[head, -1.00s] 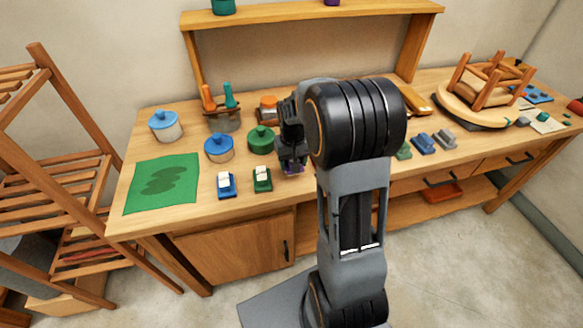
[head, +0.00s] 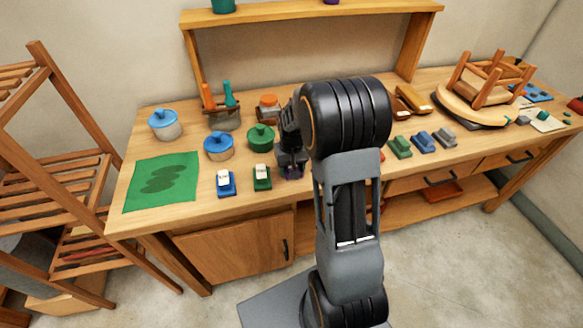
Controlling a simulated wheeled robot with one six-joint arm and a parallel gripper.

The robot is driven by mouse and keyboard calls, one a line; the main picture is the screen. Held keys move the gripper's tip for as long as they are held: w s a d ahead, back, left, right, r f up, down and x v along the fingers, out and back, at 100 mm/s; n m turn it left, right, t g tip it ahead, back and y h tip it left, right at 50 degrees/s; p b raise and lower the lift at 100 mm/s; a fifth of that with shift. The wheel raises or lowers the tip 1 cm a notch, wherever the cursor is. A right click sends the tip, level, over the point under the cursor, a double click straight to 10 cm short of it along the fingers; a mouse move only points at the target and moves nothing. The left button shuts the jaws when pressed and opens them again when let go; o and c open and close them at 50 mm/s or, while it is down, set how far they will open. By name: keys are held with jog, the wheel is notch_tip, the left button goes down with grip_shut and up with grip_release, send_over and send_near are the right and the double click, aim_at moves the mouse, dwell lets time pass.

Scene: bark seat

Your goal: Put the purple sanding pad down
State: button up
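The purple sanding pad (head: 293,174) shows as a small dark purple patch at the lower end of my gripper (head: 292,167). My gripper points down over the front part of the workbench, right of the green sanding block with a pale top (head: 262,177). The fingers appear shut on the pad, but they hide most of it. The pad is at or very near the bench top; I cannot tell whether it touches.
A blue block with a pale top (head: 226,183) stands left of the green one. Blue and green lidded pots (head: 219,147) (head: 261,138) stand behind. A green mat (head: 162,183) lies at left. Green, blue and grey blocks (head: 399,147) (head: 423,141) (head: 445,136) sit right of my arm.

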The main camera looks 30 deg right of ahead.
jog(key=shift+s+f, duration=0.3)
jog(key=shift+f, duration=0.25)
jog(key=o, duration=0.8)
jog(key=shift+f, duration=0.1)
jog(key=shift+o, duration=1.2)
jog(key=shift+r+p, duration=0.3)
jog(key=shift+r, duration=0.2)
jog(key=r, duration=1.2)
jog(key=shift+w, duration=0.3)
jog(key=s+a+r+n+t, duration=0.1)
jog(key=s+a, duration=0.4)
jog(key=s, duration=0.3)
jog(key=s+a+r+n+t, duration=0.1)
jog(key=s+a+t, duration=0.1)
jog(key=s+a, duration=0.2)
jog(key=s, duration=0.3)
jog(key=shift+s+a+r, duration=0.3)
jog(key=shift+s+a, duration=0.05)
jog(key=shift+s, duration=0.05)
